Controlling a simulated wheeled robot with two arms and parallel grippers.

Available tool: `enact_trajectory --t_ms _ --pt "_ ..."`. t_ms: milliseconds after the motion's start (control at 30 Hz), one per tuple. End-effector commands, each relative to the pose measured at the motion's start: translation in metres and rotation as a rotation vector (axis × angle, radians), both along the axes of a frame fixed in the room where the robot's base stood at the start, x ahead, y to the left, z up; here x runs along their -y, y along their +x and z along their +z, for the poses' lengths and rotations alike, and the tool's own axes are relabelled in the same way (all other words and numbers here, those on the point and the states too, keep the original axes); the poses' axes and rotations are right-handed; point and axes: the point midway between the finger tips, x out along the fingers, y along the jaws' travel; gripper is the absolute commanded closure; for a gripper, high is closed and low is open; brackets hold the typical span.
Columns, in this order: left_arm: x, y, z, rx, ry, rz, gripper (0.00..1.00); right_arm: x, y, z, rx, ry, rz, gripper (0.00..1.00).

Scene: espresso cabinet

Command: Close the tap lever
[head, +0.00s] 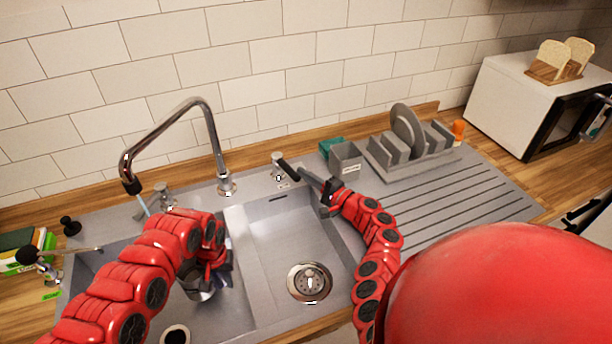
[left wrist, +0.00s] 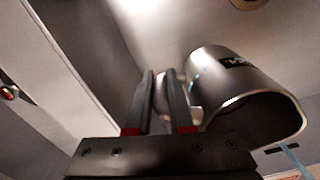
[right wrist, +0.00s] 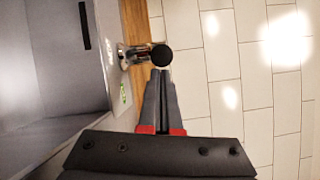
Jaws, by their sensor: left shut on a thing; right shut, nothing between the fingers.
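The tap lever (head: 279,162) has a chrome base and a dark handle, behind the right basin. In the right wrist view its chrome base (right wrist: 130,56) and round black end (right wrist: 162,56) show just beyond my fingertips. My right gripper (head: 305,176) is shut and empty, its tips at or very near the handle; contact is unclear. A blue water stream (head: 142,204) falls from the chrome spout (head: 132,184). My left gripper (left wrist: 162,92) is shut on a metal pitcher (left wrist: 232,82), apparently by its handle. The pitcher is low in the left basin, mostly hidden by my arm in the head view.
The right basin (head: 285,235) is empty, with a round drain (head: 310,282). A grey caddy (head: 345,158) and dish rack (head: 405,150) stand right of the lever. A white microwave (head: 510,95) is at the far right. The tiled wall (head: 300,70) closes the back.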

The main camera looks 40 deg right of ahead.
Motion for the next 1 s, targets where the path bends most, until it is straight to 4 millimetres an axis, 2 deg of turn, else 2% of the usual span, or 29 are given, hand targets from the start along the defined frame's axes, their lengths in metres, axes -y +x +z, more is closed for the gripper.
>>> enact_trajectory --t_ms 367,667,1000 --pt "0.0 0.0 0.001 0.0 0.0 0.0 1.0 -0.014 0.001 0.002 0.007 0.0 -0.097 1.0" --pt "0.0 0.0 -0.01 0.001 0.0 0.0 1.0 -0.028 -0.004 -0.001 0.001 -0.001 -0.131 1.0" --pt "0.0 0.0 -0.009 0.0 0.0 0.0 1.0 -0.029 -0.004 0.0 0.001 0.0 -0.129 1.0"
